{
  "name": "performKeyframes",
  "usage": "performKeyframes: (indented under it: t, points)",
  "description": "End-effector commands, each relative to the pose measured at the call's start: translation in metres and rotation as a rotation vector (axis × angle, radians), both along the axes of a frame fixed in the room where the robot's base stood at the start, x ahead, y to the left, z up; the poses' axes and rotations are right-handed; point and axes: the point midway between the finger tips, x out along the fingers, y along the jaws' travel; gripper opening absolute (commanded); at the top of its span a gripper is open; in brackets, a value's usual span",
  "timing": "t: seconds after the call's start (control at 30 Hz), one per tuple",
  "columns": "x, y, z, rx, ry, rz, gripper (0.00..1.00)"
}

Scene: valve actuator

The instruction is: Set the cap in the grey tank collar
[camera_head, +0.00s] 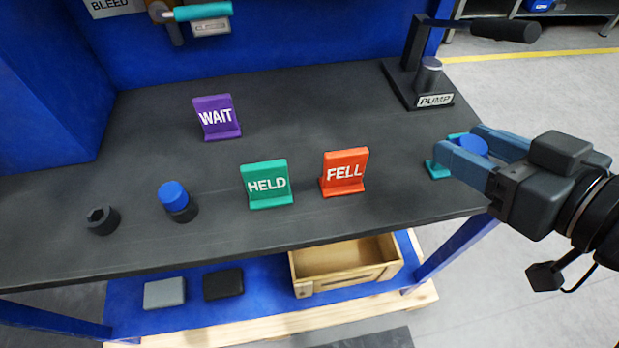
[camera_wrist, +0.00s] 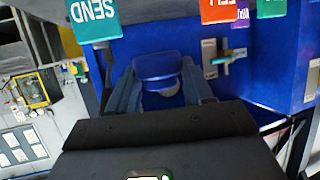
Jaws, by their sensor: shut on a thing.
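The cap also shows between the fingers in the wrist view (camera_wrist: 158,66). A dark grey, open-topped collar (camera_head: 102,220) stands empty at the bench's front left, far from my gripper. To its right, another dark collar (camera_head: 183,213) has a blue cap (camera_head: 173,193) on it. I cannot tell for sure which collar is the tank's.
The purple WAIT sign (camera_head: 217,118), teal HELD sign (camera_head: 266,184) and orange FELL sign (camera_head: 344,172) stand on the bench. A teal SEND sign (camera_wrist: 95,18) is near my gripper. The pump (camera_head: 420,82) is at the back right. A wooden crate (camera_head: 300,288) sits below.

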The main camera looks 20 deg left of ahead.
Motion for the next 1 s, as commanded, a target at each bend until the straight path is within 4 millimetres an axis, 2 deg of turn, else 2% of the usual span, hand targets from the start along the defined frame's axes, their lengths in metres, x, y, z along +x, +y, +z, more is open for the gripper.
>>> performKeyframes:
  t: [0.13,0.23,0.7,0.83,1.0]
  points:
    - [-0.001,0.000,0.000,-0.001,-0.001,0.003,0.23]
    - [0.004,0.008,-0.006,0.000,0.000,0.004,0.22]
    - [0.049,0.087,-0.060,-0.002,-0.001,0.004,0.22]
    - [0.056,0.097,-0.068,-0.001,-0.001,0.003,0.22]
    - [0.058,0.100,-0.075,-0.001,0.000,0.001,0.22]
